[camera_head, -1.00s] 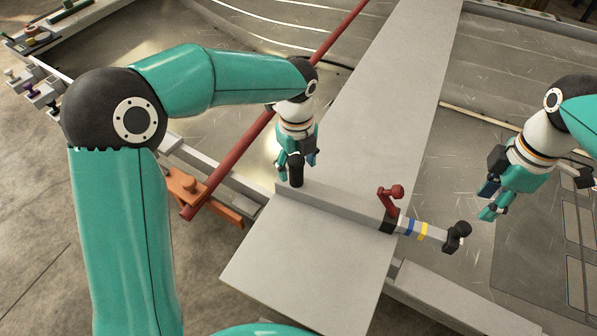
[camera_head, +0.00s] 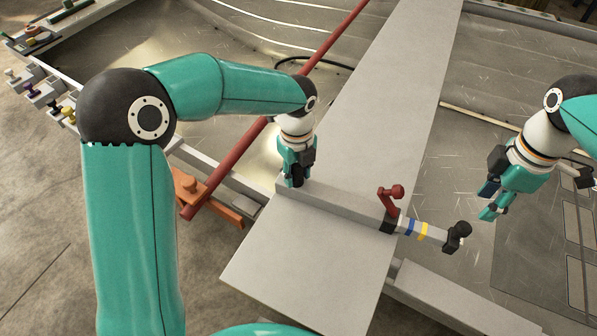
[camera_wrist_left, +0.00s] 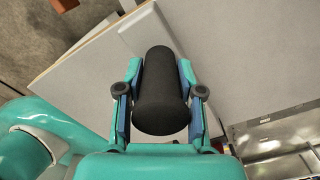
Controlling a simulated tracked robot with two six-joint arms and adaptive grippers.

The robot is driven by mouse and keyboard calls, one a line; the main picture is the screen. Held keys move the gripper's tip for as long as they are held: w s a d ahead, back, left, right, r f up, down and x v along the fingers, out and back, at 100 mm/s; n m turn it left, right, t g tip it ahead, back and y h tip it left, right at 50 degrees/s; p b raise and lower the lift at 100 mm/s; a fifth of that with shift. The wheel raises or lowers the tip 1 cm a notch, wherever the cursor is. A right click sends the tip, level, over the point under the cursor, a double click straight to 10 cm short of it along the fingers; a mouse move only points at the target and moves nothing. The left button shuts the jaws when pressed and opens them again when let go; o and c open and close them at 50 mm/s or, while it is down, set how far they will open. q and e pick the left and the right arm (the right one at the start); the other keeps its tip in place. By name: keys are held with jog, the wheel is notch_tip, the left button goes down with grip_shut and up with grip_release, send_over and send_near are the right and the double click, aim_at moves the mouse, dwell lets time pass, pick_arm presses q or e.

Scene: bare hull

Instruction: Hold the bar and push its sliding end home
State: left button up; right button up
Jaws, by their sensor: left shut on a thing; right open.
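The grey bar (camera_head: 335,204) lies across the light grey plank. A black upright grip (camera_wrist_left: 160,92) stands at its left end. My left gripper (camera_head: 294,180) is shut on this black grip; in the left wrist view the fingers press on both its sides. At the bar's right end is a black collar with a red lever (camera_head: 391,199) standing up. The sliding end (camera_head: 424,230), with blue and yellow bands and a black tip (camera_head: 458,235), sticks out to the right of the collar. My right gripper (camera_head: 487,212) is open and empty, to the right of the black tip and apart from it.
The plank (camera_head: 312,262) spans an open metal hull. A long red rod (camera_head: 238,148) runs behind my left arm, near an orange bracket (camera_head: 205,202). Small coloured fittings (camera_head: 42,88) sit at the far left. Free space lies around the sliding end.

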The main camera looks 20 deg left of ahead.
aim_at(465, 226)
pick_arm(q)
jog(key=o, duration=0.6)
jog(key=shift+c, duration=0.2)
jog(key=c, duration=0.5)
grip_shut()
pick_arm(e)
jog(key=shift+o, duration=1.8)
jog(key=shift+r, duration=0.3)
jog(key=shift+m, duration=0.5)
notch_tip(465, 226, down, 10)
jog(key=shift+f, duration=0.1)
grip_shut()
